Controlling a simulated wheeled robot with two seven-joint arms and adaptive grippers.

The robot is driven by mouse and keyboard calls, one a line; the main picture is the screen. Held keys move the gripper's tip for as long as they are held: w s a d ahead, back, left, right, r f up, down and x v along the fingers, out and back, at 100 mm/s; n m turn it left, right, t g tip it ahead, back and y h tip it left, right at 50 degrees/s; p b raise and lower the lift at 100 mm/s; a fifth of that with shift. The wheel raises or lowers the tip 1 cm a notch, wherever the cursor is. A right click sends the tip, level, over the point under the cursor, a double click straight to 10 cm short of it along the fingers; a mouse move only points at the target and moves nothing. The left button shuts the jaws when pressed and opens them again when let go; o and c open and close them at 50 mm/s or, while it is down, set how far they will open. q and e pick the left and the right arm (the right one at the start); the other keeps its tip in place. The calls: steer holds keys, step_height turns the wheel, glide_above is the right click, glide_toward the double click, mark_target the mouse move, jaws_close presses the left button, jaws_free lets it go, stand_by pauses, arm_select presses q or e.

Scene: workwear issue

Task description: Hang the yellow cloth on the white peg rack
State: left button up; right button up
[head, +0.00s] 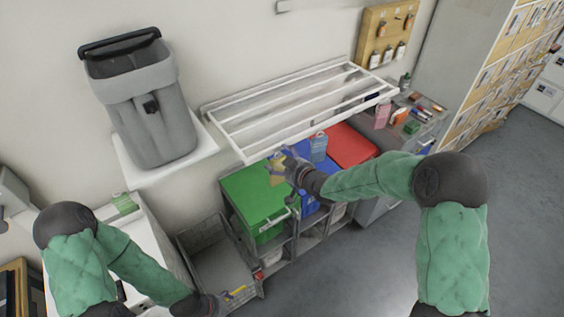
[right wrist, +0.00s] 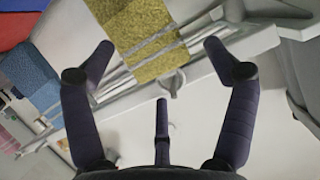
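My right gripper (head: 287,165) is at the cloth in the head view. In the right wrist view my gripper (right wrist: 150,62) has its fingers spread wide with nothing between them. My left gripper (head: 222,298) is low, near the grey crate; its fingers are unclear.
A blue cloth (head: 318,147) and a pink one (head: 382,115) show along the rack's front. Green (head: 255,195) and red (head: 350,147) bin lids lie below. A grey crate (head: 215,262) stands lower left, a grey bin (head: 155,115) above. Open floor lies right.

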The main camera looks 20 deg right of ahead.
steer(key=v, duration=1.2)
step_height(320, 180, down, 17)
steer(key=s+a+m+g+b, duration=0.2)
steer(key=a+g+b, duration=0.1)
steer(key=b, duration=0.1)
steer(key=s+a+f+m+g+b, duration=0.1)
steer(key=s+a+f+g+b, duration=0.1)
steer(key=s+f, duration=0.4)
steer(key=s+a+f+m+g+b, duration=0.1)
steer(key=s+a+f+g+b, duration=0.2)
steer(key=s+f, duration=0.4)
steer(key=s+a+f+m+g+b, duration=0.1)
steer(key=s+f, duration=0.6)
steer(key=f, duration=0.9)
steer(key=a+g+b, duration=0.1)
steer(key=g+b, duration=0.1)
steer(key=g, duration=0.1)
steer(key=shift+s+a+f+m, duration=0.2)
steer(key=shift+a+f+m, duration=0.1)
steer(key=shift+f+m, duration=0.1)
stand_by(1.7)
